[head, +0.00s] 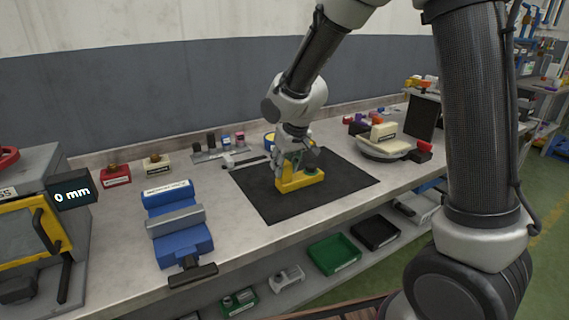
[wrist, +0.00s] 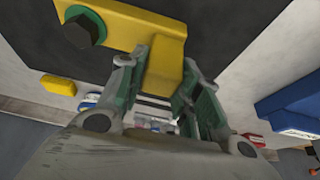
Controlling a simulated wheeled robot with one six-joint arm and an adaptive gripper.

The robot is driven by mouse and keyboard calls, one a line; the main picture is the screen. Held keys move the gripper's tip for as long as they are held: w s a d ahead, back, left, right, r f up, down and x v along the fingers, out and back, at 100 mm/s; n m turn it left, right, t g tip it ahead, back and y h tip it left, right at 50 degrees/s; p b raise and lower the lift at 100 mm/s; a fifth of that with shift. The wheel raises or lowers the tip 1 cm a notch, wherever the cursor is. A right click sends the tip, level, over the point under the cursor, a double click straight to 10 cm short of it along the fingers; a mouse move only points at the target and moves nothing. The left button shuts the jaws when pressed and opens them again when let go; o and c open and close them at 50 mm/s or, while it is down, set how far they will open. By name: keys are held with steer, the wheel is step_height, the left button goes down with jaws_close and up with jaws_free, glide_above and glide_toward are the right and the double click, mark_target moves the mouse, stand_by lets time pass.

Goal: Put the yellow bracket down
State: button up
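The yellow bracket (head: 299,181) is at the black mat (head: 345,180) in the head view, either resting on it or very close above it; I cannot tell which. My gripper (head: 288,160) comes down from above on the bracket's upright part. In the wrist view its two green-padded fingers (wrist: 165,85) stand on either side of that upright part, close against it, and look shut on it.
A blue vise (head: 181,240) stands left of the mat. A round turntable (head: 384,149) with a cream block stands to the right, near a dark upright panel (head: 423,117). A grey machine with a "0 mm" display (head: 72,190) is far left. The mat around the bracket is clear.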

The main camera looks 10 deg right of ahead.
steer(key=shift+o, duration=1.3)
steer(key=shift+r, duration=0.1)
steer(key=v, duration=1.2)
steer(key=s+d+r+m, duration=0.1)
steer(key=s+d+r, duration=0.1)
steer(key=s+d, duration=0.45)
steer(key=s+d+r+m, duration=0.1)
steer(key=s+d+r, duration=0.2)
steer(key=s+d, duration=0.3)
steer(key=s+d+f+m+h, duration=0.1)
steer(key=s+d, duration=0.6)
steer(key=s, duration=0.4)
steer(key=shift+s+d+m, duration=0.2)
steer(key=shift+m, duration=0.1)
steer(key=shift+f, duration=0.1)
